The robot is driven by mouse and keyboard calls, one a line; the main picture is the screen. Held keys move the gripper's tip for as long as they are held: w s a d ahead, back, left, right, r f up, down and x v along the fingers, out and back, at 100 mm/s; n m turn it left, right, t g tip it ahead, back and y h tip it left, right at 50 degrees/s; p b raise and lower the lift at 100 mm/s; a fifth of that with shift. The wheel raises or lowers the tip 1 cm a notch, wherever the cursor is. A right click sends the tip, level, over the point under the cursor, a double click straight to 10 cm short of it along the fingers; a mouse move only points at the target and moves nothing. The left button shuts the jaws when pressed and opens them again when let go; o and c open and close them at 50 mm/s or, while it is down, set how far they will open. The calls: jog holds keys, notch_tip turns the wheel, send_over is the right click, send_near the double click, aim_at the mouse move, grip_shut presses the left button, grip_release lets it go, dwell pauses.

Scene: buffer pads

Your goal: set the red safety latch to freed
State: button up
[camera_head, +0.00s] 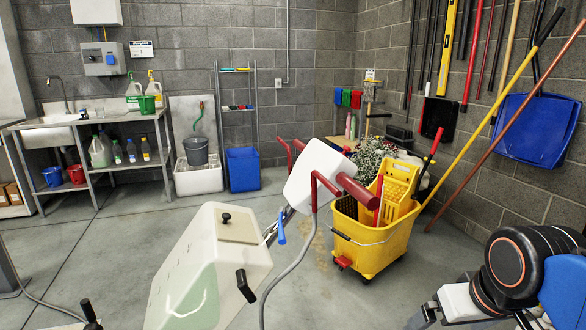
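A floor machine stands in the middle of the view. Its white handle head (318,166) is tilted and carries red bars and a thick dark red grip (360,193). A red bent lever (316,188) sits on the near side of the head, and another red bar (284,152) shows on its far left. I cannot tell which red part is the safety latch, or its setting. A blue lever (281,227) sits below the head, beside the pale tank (205,275) with black knobs.
A grey cable hangs below the head. A sink bench (85,120) is at back left.

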jog(key=shift+s+d+f, duration=0.1)
jog(key=shift+s+f, duration=0.25)
jog(key=shift+f, duration=0.25)
jog(key=shift+s+d+f, duration=0.1)
jog(key=shift+s+f, duration=0.25)
jog(key=shift+f, duration=0.25)
